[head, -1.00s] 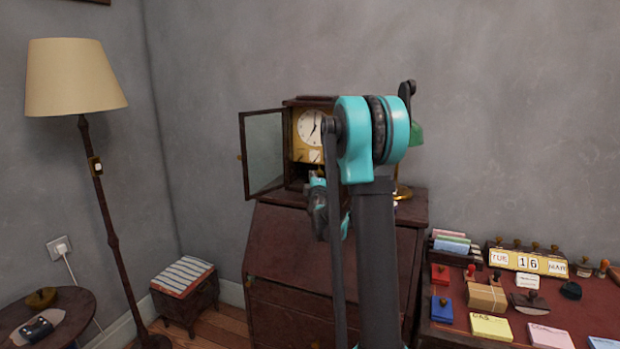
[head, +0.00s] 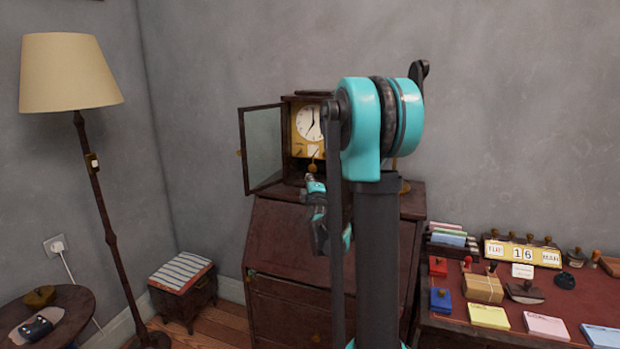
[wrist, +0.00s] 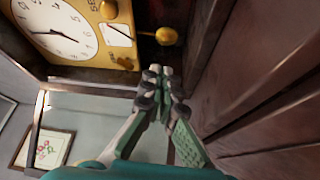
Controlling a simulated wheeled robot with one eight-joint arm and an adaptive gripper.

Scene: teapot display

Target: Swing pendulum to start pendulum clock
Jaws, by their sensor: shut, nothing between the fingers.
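The pendulum clock (head: 306,122) stands on top of a dark wooden desk, its glass door (head: 262,148) swung open to the left. Its white dial and gold face show, with the right side hidden behind my arm. The round brass pendulum bob (head: 312,168) hangs below the face. It also shows in the wrist view (wrist: 167,36), just beyond my fingertips. My gripper (wrist: 160,72) is shut and empty, with a small gap seeming to lie between its tips and the bob. In the head view, my gripper (head: 312,182) is just below the bob, in front of the clock.
The slant-front desk (head: 285,235) is under the clock. A red-topped table (head: 465,335) with stamps, paper pads and a calendar stands at the right. A floor lamp (head: 92,180), a striped stool (head: 180,275) and a small round table (head: 75,310) are at the left.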

